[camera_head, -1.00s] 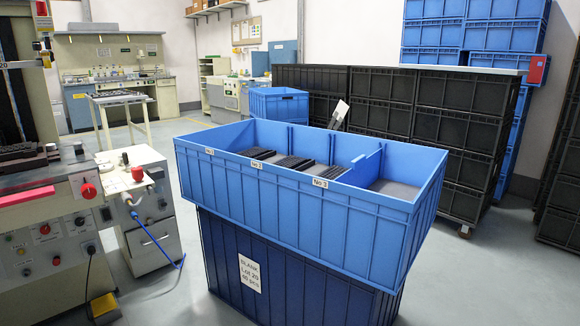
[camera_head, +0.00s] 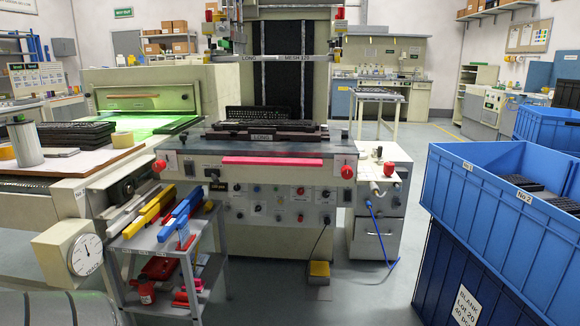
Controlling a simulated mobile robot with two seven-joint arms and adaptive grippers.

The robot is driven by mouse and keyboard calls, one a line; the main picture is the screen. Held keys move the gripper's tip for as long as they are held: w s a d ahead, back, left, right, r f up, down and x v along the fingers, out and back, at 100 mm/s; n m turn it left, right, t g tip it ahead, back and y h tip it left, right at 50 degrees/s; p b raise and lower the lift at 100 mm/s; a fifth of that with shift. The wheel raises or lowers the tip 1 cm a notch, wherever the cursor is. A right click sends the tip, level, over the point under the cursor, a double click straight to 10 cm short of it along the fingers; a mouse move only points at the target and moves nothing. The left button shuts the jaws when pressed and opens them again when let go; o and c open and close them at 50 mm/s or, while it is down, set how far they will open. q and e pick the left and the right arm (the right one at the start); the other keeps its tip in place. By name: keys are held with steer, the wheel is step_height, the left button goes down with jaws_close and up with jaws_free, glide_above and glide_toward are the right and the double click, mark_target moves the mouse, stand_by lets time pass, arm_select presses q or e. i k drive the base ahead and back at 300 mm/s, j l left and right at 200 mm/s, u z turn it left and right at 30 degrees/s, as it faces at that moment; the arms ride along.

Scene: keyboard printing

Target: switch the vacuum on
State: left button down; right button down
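A printing machine stands in the middle, with a front control panel (camera_head: 240,208) carrying several small knobs, buttons and switches. Their labels are too small to read, so I cannot tell which one is the vacuum switch. A pink bar (camera_head: 272,161) runs along the machine's front edge, with red buttons at both ends. Neither of my grippers is in view.
A small shelf cart (camera_head: 160,245) with yellow, blue and red tools stands before the machine's left side. A yellow foot pedal (camera_head: 319,269) is on the floor. Blue crates (camera_head: 490,220) stand at the right. Floor is clear between pedal and crates.

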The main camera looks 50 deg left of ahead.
mark_target(187, 168)
steer(key=i+j+u, duration=0.1)
steer(key=j+u, duration=0.4)
steer(key=i+j+u, duration=0.15)
steer(key=j+u, duration=0.3)
